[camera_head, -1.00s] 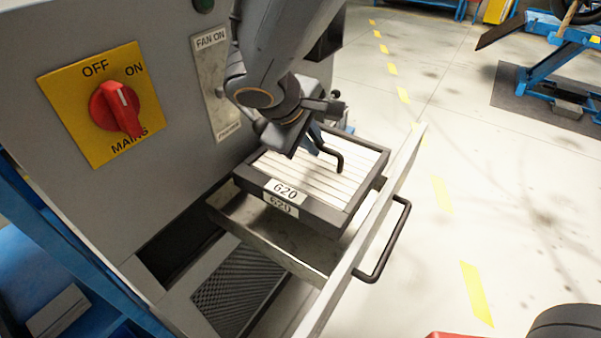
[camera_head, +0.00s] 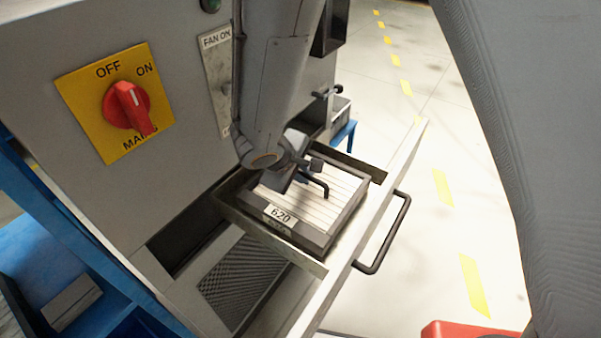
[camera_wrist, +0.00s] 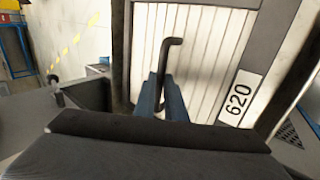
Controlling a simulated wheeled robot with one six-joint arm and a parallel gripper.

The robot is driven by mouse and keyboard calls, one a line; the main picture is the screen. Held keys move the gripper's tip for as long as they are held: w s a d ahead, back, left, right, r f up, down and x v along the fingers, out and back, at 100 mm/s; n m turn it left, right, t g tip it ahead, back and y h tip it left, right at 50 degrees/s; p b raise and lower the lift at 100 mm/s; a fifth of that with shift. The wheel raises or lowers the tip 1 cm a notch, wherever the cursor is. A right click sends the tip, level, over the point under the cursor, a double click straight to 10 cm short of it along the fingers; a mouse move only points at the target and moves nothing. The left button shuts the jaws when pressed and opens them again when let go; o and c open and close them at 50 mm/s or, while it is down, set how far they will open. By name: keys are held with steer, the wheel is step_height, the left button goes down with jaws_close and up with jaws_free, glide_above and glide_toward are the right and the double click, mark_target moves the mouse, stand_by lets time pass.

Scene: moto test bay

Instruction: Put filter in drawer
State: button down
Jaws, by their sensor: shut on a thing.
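The filter (camera_head: 335,205) is a dark-framed square with white pleats, a 620 label and a black bent handle (camera_head: 318,184). It sits within the open drawer (camera_head: 230,208), low between its walls, slightly tilted in the picture. Whether it rests on the drawer floor is hidden. My gripper (camera_head: 300,180) is over the filter, its fingers shut on the handle. The wrist view shows the blue fingers (camera_wrist: 162,98) on either side of the handle, with the filter's pleats (camera_wrist: 205,50) and label behind.
The drawer's front panel with a black pull handle (camera_head: 385,235) stands out to the right. The grey cabinet (camera_head: 60,170) with a red mains switch (camera_head: 127,105) is at left. A dark mesh panel (camera_head: 243,280) lies below the drawer. Floor is free beyond the drawer front.

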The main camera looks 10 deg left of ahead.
steer(key=shift+w+a+f+p, duration=0.15)
steer(key=shift+a+f+p, duration=0.15)
steer(key=shift+a+p, duration=0.2)
steer(key=shift+f, duration=0.25)
steer(key=shift+f, duration=0.15)
steer(key=c, duration=1.8)
jaws_free()
